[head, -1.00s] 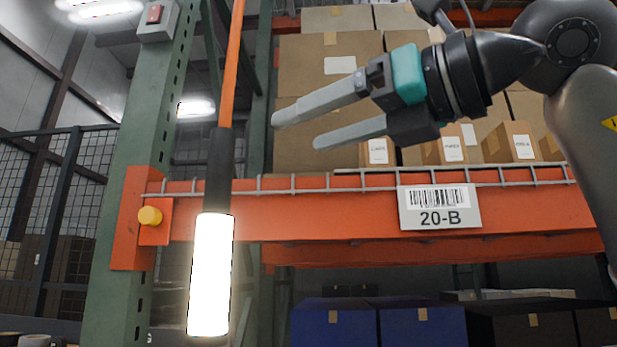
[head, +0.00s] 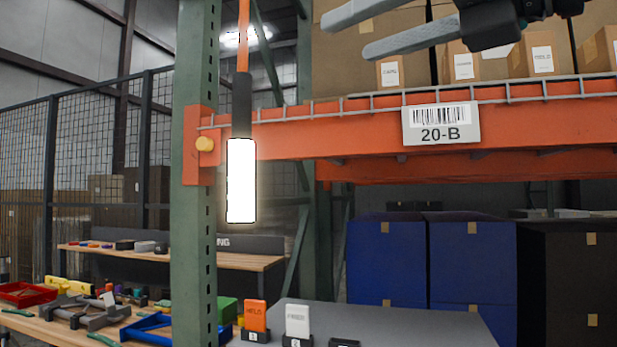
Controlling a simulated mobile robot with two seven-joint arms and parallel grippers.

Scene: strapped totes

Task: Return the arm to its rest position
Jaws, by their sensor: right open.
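My right gripper (head: 352,32) is at the top of the head view, its two grey fingers apart and pointing left. Nothing is between the fingers. It is in front of the cardboard boxes on the rack, above the orange shelf beam (head: 300,138). The upper part of the gripper and most of my right arm are cut off by the top edge. My left gripper is not in view.
A lit lamp (head: 241,180) hangs on an orange cord beside the green rack post (head: 190,250). Below are a grey table (head: 400,325) with small labelled blocks, a workbench (head: 60,330) with tools at left, and blue boxes (head: 386,262) under the beam.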

